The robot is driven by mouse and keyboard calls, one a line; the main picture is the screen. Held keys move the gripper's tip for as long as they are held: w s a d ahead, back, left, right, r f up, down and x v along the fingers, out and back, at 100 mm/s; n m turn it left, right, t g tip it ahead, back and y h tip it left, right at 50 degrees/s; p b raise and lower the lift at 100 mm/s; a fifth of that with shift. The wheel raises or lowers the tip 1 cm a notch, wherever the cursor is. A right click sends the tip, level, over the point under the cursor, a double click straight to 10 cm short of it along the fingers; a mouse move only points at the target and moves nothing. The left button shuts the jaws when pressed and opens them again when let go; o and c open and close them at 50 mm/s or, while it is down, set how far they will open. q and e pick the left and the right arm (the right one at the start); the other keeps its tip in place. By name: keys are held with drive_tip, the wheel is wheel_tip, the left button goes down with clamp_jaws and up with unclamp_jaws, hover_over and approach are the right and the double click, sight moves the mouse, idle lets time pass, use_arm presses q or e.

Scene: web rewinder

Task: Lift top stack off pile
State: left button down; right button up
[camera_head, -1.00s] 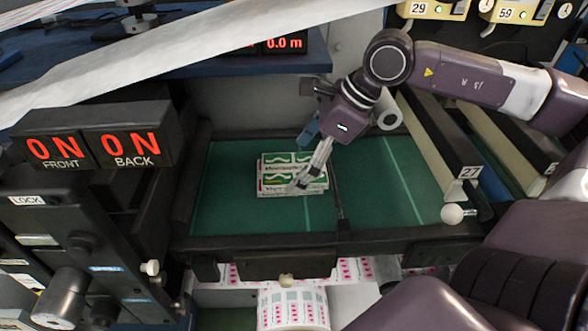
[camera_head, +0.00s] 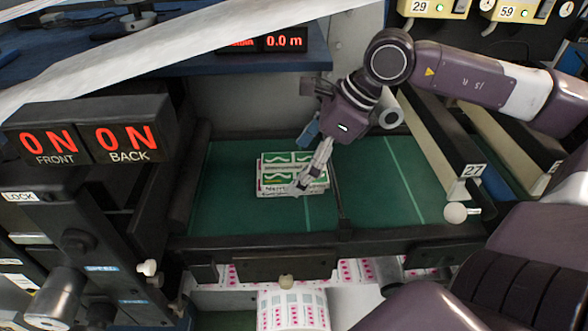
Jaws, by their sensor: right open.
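The pile (camera_head: 277,179) of flat printed stacks, white with green and red print, lies on the green belt in the middle of the head view. My right gripper (camera_head: 303,187) reaches down from the upper right, with its fingertips at the pile's right front part. It is open, and its fingers cover part of the pile's right side. I cannot tell whether the fingertips touch the pile. My left gripper is not in view.
The green belt (camera_head: 228,208) is clear left of the pile, and so is the green surface (camera_head: 385,200) to the right. Dark frame rails border it. A lit ON/ON display (camera_head: 90,145) stands at left. A white web (camera_head: 160,55) crosses above. A printed roll (camera_head: 292,310) sits below.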

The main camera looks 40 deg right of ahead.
drive_tip(key=c, duration=1.4)
